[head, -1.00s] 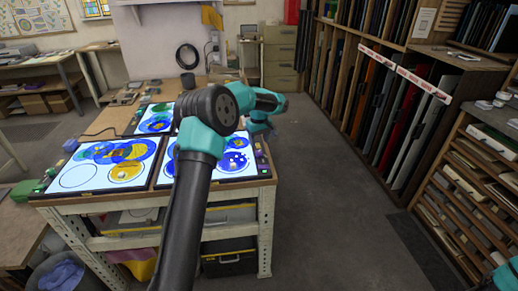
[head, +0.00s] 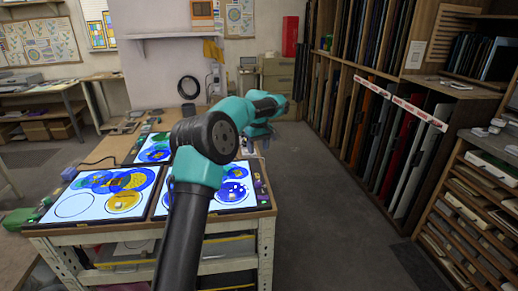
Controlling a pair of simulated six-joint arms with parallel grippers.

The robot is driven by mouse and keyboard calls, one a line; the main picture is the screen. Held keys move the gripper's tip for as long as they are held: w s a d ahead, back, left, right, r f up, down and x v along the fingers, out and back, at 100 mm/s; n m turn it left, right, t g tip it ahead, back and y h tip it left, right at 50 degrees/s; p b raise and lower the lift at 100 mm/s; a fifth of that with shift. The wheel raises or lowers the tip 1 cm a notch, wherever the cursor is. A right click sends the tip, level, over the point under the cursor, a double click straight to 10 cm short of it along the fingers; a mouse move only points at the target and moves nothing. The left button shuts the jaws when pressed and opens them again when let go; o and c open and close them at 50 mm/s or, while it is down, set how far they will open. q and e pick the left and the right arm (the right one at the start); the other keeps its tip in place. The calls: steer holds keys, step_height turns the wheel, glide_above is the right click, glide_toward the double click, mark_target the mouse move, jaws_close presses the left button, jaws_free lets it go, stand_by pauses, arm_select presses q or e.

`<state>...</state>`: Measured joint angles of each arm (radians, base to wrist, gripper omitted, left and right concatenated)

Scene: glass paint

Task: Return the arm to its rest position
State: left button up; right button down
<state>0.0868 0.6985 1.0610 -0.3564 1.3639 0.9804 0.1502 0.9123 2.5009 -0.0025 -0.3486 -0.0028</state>
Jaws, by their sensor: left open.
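My left arm reaches up from the bottom of the head view and bends over the worktable (head: 245,222). Its gripper (head: 262,140) is at the table's right side, beyond the elbow. The gripper is small and partly hidden by my own arm links; it is open, and I see nothing held in it. Lit panels with blue and yellow glass circles lie on the table: a left one (head: 88,205), a right one (head: 240,190) partly behind my arm, and a back one (head: 155,147). My right gripper is not in view.
Racks of coloured glass sheets (head: 400,150) stand along the right, with a red-and-white strip (head: 400,104) across them. A shelf unit (head: 470,200) is at the near right. The floor (head: 330,220) between table and racks is clear. A cabinet (head: 277,78) stands at the back.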

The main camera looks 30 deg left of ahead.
arm_select(q)
steer(key=s+d+f+m+t+h, duration=0.15)
steer(key=d+f+m, duration=0.25)
steer(key=d+f, duration=0.7)
steer(key=s+d+f+m+h, duration=0.3)
steer(key=d+f, duration=0.7)
steer(key=f, duration=0.2)
steer(key=s+f+m, duration=0.1)
steer(key=s+f, duration=1.3)
steer(key=s, duration=0.2)
steer(key=s+f+m, duration=0.1)
steer(key=s+f, duration=0.2)
steer(key=s, duration=1.3)
steer(key=shift+d+m+g+y, duration=0.3)
steer(key=shift+d+g+y, duration=0.05)
steer(key=shift+c, duration=0.5)
